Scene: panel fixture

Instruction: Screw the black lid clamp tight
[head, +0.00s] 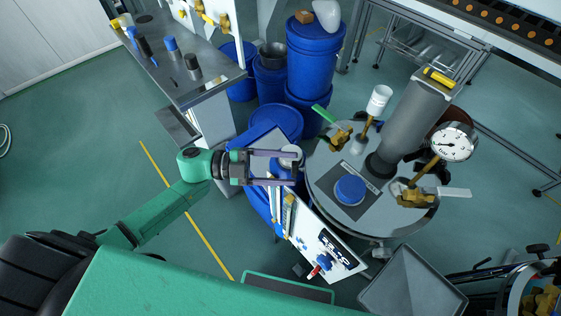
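My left gripper (295,168) reaches in from the left at mid-picture, left of a round grey vessel lid (325,165). Its two long fingers are spread apart, with no object clearly held between them. A white round thing shows by the fingertips; I cannot tell its depth. My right gripper is not in view.
On the lid stand a tall grey cylinder (412,122), a blue cap (350,190), and brass valves with green (322,115) and white (455,192) handles. Blue drums (316,60) stand behind. A tilted white panel (328,245) is below the gripper. Open floor lies left.

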